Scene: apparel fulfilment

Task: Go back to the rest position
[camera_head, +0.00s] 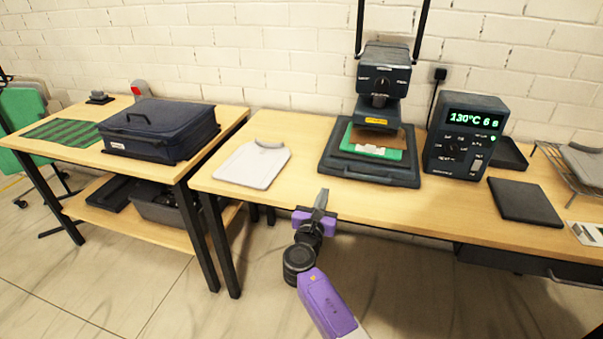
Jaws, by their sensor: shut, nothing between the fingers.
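My gripper (321,199) is at the end of my purple and grey arm, in the lower middle of the head view. Its fingers are together and hold nothing. It points up and away, in front of the near edge of the long wooden table (300,199). No table object touches it. A grey folded garment (252,165) lies on the table to its left. A dark heat press (368,171) stands beyond it to the right, with a green and brown piece (375,150) on its lower plate.
A control box (463,137) reading 130°C stands right of the press. A dark flat pad (524,202) and a wire rack (572,172) are farther right. A second table (222,118) at left bears a navy case (160,130) and a green striped mat (66,126). Floor is clear at lower left.

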